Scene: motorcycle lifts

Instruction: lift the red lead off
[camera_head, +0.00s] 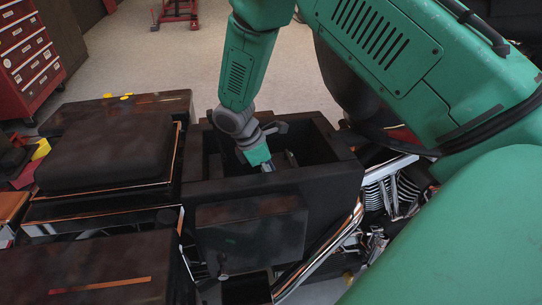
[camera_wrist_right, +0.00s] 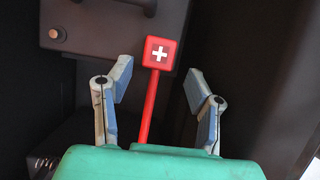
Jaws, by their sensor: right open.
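The red lead (camera_wrist_right: 160,56) shows in the right wrist view as a red square head with a white plus sign on a thin red stem. The stem runs down between my gripper's fingers and out of sight behind its green body. My right gripper (camera_wrist_right: 158,92) is open, with one finger on each side of the lead and clear gaps to both. In the head view my right gripper (camera_head: 279,160) reaches down into an open dark box (camera_head: 330,190); the lead is hidden there. My left gripper is not in view.
In the wrist view a dark block with a copper-coloured round terminal (camera_wrist_right: 57,34) lies beyond the lead. In the head view a black seat (camera_head: 105,150) is left of the box, chrome pipes (camera_head: 320,250) and an engine (camera_head: 395,195) right. A red tool cabinet (camera_head: 28,55) stands back left.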

